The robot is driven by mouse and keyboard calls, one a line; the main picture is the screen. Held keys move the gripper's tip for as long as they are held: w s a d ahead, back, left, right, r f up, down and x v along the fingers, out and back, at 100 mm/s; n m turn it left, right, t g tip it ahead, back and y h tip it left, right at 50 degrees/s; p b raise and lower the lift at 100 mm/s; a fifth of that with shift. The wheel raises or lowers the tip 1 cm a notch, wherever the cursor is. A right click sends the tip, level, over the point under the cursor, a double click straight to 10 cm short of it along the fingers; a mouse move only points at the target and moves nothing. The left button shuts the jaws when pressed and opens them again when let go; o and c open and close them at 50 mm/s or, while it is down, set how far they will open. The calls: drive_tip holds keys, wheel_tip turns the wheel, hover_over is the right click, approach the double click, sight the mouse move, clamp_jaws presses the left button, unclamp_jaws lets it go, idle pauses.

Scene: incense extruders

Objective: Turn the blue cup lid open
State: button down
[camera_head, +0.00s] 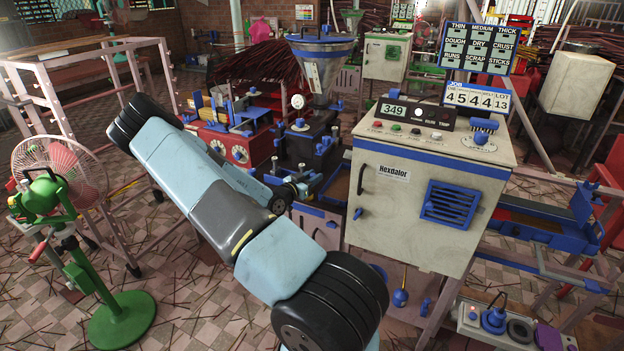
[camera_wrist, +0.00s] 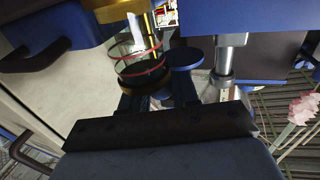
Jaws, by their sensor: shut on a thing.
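The blue cup lid (camera_wrist: 185,57) shows as a small flat blue disc in the wrist view, to the right of a clear glass cup (camera_wrist: 138,62) with red rings and a dark base. The lid looks swung to the side, not over the cup. My gripper (camera_wrist: 160,93) reaches up to the cup and lid with its dark fingers. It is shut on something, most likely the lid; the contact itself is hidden. In the head view my arm covers most of the gripper, and I cannot make out the lid there.
A white control cabinet (camera_head: 405,215) stands close right of my arm. A red machine (camera_head: 235,140) and a hopper (camera_head: 322,55) are behind it. In the wrist view a metal post (camera_wrist: 226,65) rises right of the lid.

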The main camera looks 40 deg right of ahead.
drive_tip(key=shift+s, duration=0.1)
drive_tip(key=c, duration=1)
unclamp_jaws()
drive_tip(key=shift+o, duration=0.2)
drive_tip(key=s+a, duration=0.1)
drive_tip(key=a, duration=1.2)
drive_tip(key=shift+s+a, duration=0.2)
drive_tip(key=shift+a, duration=0.15)
